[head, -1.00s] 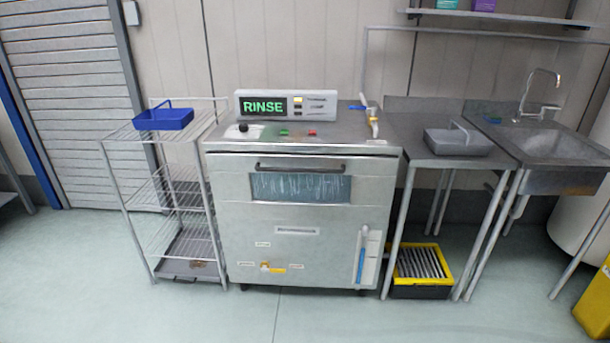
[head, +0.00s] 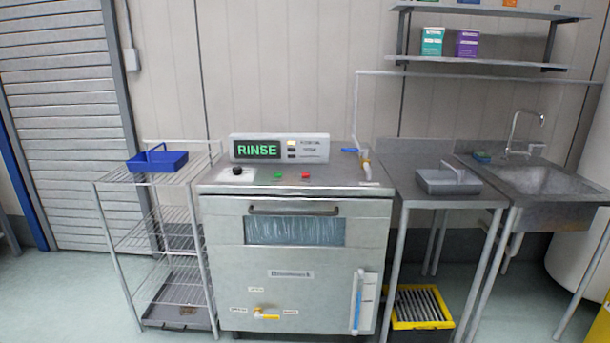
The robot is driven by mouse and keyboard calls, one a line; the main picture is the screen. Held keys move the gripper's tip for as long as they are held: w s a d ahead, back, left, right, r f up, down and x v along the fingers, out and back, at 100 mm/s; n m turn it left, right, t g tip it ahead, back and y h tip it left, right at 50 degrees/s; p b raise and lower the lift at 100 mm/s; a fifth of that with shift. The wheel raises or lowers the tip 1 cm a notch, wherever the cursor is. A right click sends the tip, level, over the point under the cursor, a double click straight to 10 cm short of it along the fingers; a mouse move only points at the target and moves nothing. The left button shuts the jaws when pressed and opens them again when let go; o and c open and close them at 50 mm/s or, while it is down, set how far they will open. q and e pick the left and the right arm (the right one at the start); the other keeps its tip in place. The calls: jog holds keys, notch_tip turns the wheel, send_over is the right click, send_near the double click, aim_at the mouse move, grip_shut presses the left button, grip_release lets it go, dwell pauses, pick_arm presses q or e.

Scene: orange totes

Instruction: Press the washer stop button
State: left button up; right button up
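The washer (head: 295,258) is a steel cabinet in the middle of the head view. Its display (head: 257,149) reads RINSE in green. On its top surface are a red button (head: 305,176), a green button (head: 278,176) and a black knob (head: 238,171). The red button is to the right of the green one; no label can be read on either. The front door has a dark handle (head: 294,208) and a window (head: 294,231) with water streaks behind it. Neither of my grippers is in view.
A wire rack (head: 160,245) with a blue caddy (head: 157,160) stands left of the washer. A steel table with a grey caddy (head: 449,179) and a sink (head: 545,180) are at right. A yellow-and-black crate (head: 420,310) sits below the table. Wall shelves (head: 485,62) hold boxes.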

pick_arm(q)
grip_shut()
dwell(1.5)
